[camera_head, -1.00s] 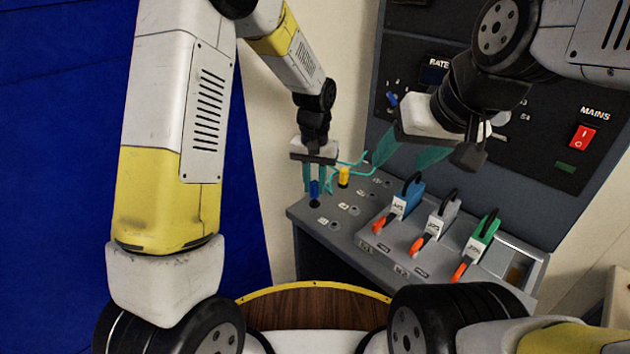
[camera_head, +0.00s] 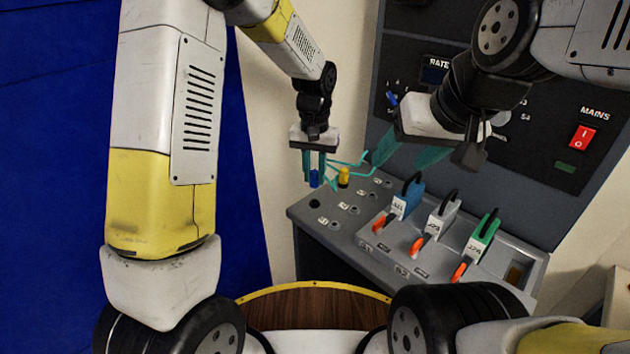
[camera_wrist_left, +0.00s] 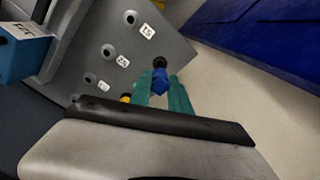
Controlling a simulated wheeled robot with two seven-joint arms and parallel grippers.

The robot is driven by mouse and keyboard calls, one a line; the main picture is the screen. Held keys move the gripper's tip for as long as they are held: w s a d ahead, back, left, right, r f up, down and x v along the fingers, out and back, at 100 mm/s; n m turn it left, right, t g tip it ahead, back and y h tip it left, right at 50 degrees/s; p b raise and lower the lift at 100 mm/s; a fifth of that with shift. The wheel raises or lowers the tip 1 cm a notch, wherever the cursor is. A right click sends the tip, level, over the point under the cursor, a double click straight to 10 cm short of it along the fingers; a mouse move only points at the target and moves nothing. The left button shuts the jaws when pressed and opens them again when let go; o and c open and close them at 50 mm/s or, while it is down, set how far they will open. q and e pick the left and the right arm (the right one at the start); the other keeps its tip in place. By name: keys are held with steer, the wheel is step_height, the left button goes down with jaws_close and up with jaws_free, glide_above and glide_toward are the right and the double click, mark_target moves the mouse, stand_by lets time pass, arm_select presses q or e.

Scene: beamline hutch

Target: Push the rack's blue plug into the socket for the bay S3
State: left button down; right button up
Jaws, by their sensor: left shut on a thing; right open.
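My left gripper (camera_head: 314,168) is shut on the blue plug (camera_head: 315,179) and holds it above the left end of the grey sloped panel (camera_head: 305,215). A dark round hole (camera_head: 314,203) lies bare just below it. The plug also shows between the fingers in the left wrist view (camera_wrist_left: 160,82). A row of small sockets runs along the panel; in the left wrist view the S1 socket (camera_wrist_left: 130,18) and S2 socket (camera_wrist_left: 108,50) have readable labels. The socket after S2 (camera_wrist_left: 90,78) has a label too small to read. My right gripper (camera_head: 408,152) is open and empty before the upright panel.
A yellow plug (camera_head: 344,177) stands on the panel close to my left fingers. Blue (camera_head: 408,201), grey (camera_head: 441,216) and green (camera_head: 484,238) handled units with orange levers stand right of the sockets. A red mains switch (camera_head: 582,137) is on the upright panel.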

arm_select(q)
steer(key=shift+r, duration=1.35)
stand_by(0.8)
